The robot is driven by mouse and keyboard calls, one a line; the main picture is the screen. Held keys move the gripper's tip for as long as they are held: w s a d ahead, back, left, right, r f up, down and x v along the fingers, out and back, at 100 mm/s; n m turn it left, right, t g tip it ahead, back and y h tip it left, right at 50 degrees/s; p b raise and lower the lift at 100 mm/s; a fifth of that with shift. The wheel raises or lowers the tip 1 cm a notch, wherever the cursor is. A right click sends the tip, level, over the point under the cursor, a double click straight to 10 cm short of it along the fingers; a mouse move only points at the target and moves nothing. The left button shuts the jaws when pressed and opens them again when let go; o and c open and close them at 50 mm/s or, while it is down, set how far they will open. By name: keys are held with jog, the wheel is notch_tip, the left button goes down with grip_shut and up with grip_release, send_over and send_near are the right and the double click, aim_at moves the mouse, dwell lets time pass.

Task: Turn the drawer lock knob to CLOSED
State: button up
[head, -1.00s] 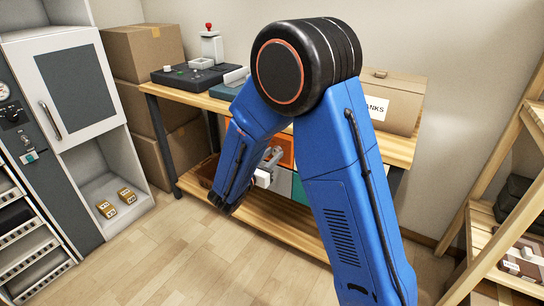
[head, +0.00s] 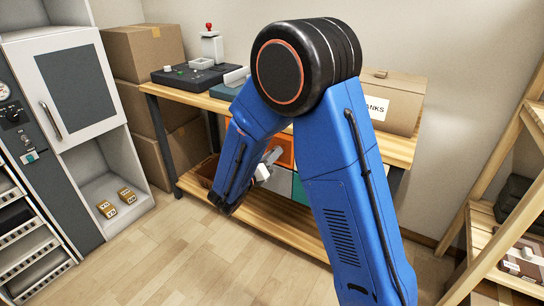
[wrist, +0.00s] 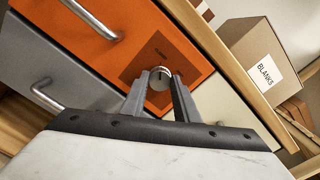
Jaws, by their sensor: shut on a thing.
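The lock knob (wrist: 159,79) is a small round silver knob with a dark pointer line, on a brown label plate (wrist: 166,52) on the orange drawer front (wrist: 125,52). The plate's lettering is too small to read. My gripper (wrist: 160,88) is shut on the knob, one finger on each side of it. In the head view my gripper (head: 268,164) is at the drawer unit under the bench, in front of the orange drawer (head: 286,145); the knob is hidden there.
The orange drawer's bar handle (wrist: 92,18) is upper left of the knob. A grey drawer (wrist: 50,75) with its own handle (wrist: 45,97) lies beside it. The wooden bench top (head: 400,150) carries a box marked BLANKS (wrist: 262,65). The floor in front is clear.

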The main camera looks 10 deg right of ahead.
dwell(0.4)
jog(key=o, duration=1.1)
jog(key=shift+c, duration=0.2)
jog(key=v, duration=1.7)
jog(key=shift+a, duration=0.2)
jog(key=shift+s+r, duration=0.1)
jog(key=shift+s, duration=0.05)
